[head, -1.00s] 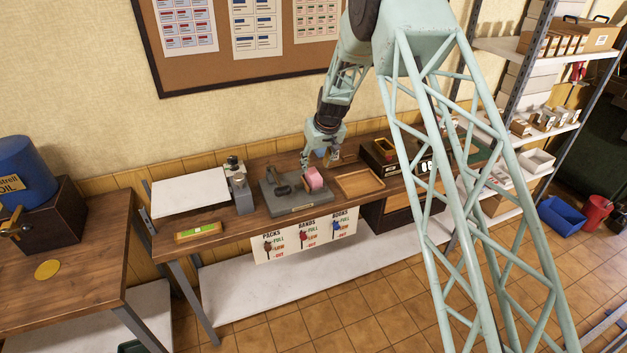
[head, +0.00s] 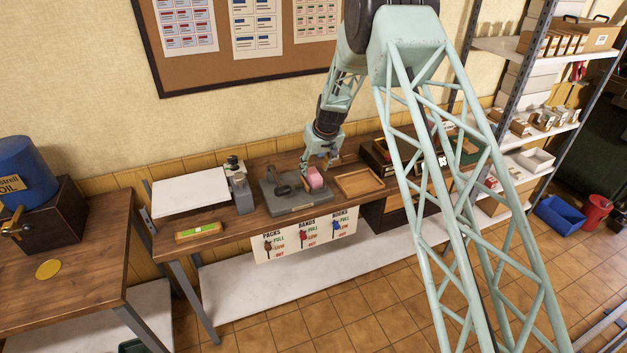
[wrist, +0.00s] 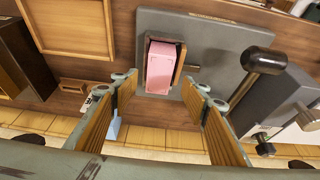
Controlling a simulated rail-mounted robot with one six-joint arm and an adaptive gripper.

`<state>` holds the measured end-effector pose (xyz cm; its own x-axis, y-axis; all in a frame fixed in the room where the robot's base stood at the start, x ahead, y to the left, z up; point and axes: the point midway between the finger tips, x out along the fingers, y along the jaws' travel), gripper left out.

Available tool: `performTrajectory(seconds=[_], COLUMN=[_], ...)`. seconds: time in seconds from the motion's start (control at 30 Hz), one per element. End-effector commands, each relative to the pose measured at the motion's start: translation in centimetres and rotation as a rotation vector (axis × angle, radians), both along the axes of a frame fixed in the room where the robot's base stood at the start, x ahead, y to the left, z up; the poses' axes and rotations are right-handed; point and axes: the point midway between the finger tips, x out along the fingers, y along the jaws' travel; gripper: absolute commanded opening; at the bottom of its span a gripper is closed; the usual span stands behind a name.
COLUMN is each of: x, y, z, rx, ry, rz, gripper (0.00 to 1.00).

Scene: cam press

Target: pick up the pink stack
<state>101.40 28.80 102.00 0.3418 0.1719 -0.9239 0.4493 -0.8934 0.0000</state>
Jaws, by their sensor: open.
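The pink stack (head: 315,178) sits on the grey cam press (head: 297,195) on the workbench. In the wrist view the pink stack (wrist: 165,68) lies against a brown wooden piece, on the press's grey base (wrist: 215,38). My gripper (head: 322,165) is just behind the stack in the head view. In the wrist view my gripper (wrist: 163,96) is open, with a finger to either side below the stack and nothing between the tips. The press's dark-knobbed lever (wrist: 262,62) stands to the right of the stack.
A wooden tray (head: 360,181) lies right of the press, and also shows in the wrist view (wrist: 70,28). A grey post-like device (head: 241,192) stands to the left. A green-topped level (head: 198,231) lies near the bench's front left. A sign with small levers (head: 305,236) hangs at the front edge.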

Motion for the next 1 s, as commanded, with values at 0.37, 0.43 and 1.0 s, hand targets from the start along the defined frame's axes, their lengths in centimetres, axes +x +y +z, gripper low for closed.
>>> performTrajectory(seconds=[0.37, 0.43, 1.0], x=[0.8, 1.0, 1.3], y=[0.2, 0.3, 0.5], z=[-2.8, -3.2, -4.2], rx=[0.0, 0.0, -0.001], ry=[0.0, 0.0, 0.0], rz=[-0.001, -0.001, 0.0], gripper=[0.42, 0.42, 0.42])
